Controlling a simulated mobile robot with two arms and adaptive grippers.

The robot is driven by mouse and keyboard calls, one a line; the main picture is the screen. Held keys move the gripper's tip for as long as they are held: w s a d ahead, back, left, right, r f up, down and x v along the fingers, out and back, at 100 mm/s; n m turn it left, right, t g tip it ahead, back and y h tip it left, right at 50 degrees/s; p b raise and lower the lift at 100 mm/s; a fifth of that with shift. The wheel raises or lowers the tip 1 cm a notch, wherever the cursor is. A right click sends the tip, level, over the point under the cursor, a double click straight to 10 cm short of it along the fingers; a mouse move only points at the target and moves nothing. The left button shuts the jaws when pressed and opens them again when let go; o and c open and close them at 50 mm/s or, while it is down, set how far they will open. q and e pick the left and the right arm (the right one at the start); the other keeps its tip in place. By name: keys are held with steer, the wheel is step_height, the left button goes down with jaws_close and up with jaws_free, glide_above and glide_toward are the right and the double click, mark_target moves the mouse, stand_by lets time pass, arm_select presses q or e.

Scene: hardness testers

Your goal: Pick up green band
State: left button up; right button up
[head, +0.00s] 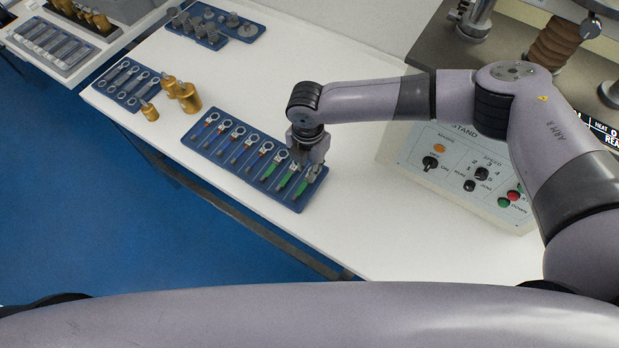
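A blue tray (236,170) on the white table holds a row of several metal pieces with ring ends. My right gripper (302,160) points down over the right end of the tray, at the upper ends of the green-banded pieces. It partly covers their tops. Its fingertips are too small and hidden to tell whether they touch or hold anything. My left gripper is not in view.
A second blue tray (107,85) with ring-ended pieces, brass weights (187,97) and a blue tray of grey weights (246,31) lie further left and back. A control box (462,165) stands right of my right gripper. The table front of it is clear.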

mark_target(306, 181)
steer(key=f+b, duration=0.2)
steer(key=f, duration=0.1)
steer(key=f+b, duration=0.1)
steer(key=b, duration=0.1)
steer(key=shift+s+a+f, duration=0.25)
steer(key=shift+a, duration=0.05)
steer(key=shift+f, duration=0.2)
jaws_close()
